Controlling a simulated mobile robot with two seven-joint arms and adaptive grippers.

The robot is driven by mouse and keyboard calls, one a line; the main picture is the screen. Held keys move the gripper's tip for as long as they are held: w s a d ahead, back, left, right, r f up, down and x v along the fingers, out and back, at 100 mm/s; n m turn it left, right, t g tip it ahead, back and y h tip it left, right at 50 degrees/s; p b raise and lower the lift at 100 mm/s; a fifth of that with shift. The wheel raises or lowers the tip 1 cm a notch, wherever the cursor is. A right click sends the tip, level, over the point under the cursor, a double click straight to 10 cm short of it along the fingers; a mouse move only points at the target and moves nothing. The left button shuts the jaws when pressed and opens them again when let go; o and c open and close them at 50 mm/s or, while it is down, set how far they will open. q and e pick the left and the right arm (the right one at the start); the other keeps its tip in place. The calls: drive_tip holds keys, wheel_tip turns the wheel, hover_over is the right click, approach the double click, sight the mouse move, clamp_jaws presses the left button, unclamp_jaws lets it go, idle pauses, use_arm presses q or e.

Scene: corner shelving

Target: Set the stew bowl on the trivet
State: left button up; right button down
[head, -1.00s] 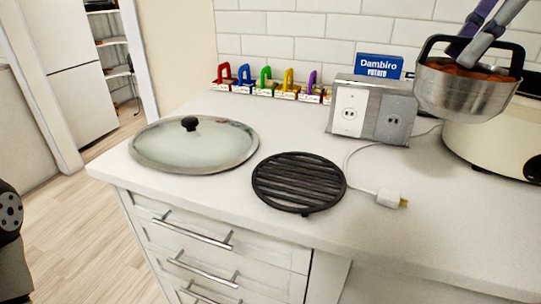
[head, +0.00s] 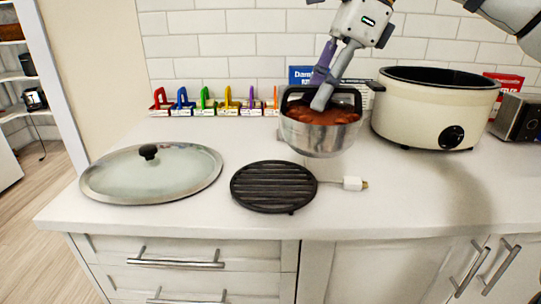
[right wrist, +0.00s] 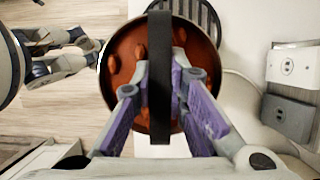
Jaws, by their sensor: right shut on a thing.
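The stew bowl (head: 318,136) is a steel pot with a black handle and red-brown stew in it. My right gripper (head: 320,100) is shut on its black handle and holds the bowl upright above the counter. The trivet (head: 272,187), round, black and slatted, lies on the counter, in front of and to the left of the bowl in the head view. In the right wrist view the bowl (right wrist: 126,62) fills the middle, the handle between my fingers, and the trivet (right wrist: 196,14) shows partly behind it. The left gripper is not in the head view; an arm part shows at the wrist view's left.
A glass lid (head: 150,174) lies left of the trivet. A cream slow cooker (head: 425,112) stands right of the bowl. A white plug (head: 352,183) and cord lie beside the trivet. Colored clips (head: 205,100) line the back wall. The counter's right front is clear.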

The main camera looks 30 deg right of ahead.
sight(286, 112)
drive_tip(key=w+a+f, duration=0.2)
drive_tip(key=w+f, duration=0.1)
drive_tip(key=w+a+f, duration=0.1)
drive_tip(key=w, duration=0.1)
drive_tip(key=shift+w+f, duration=0.25)
drive_tip(key=f, duration=0.2)
drive_tip(key=w+f, duration=0.1)
drive_tip(key=w+a+f, duration=0.1)
drive_tip(key=f, duration=0.1)
drive_tip(key=shift+w+f, duration=0.2)
drive_tip(key=shift+f, duration=0.15)
drive_tip(key=shift+s+f, duration=0.1)
drive_tip(key=c, duration=1.9)
unclamp_jaws()
drive_tip(key=shift+f, duration=0.2)
drive_tip(key=o, duration=0.3)
drive_tip(key=v, duration=1.2)
drive_tip(key=shift+a+r, duration=0.1)
drive_tip(key=shift+r, duration=0.1)
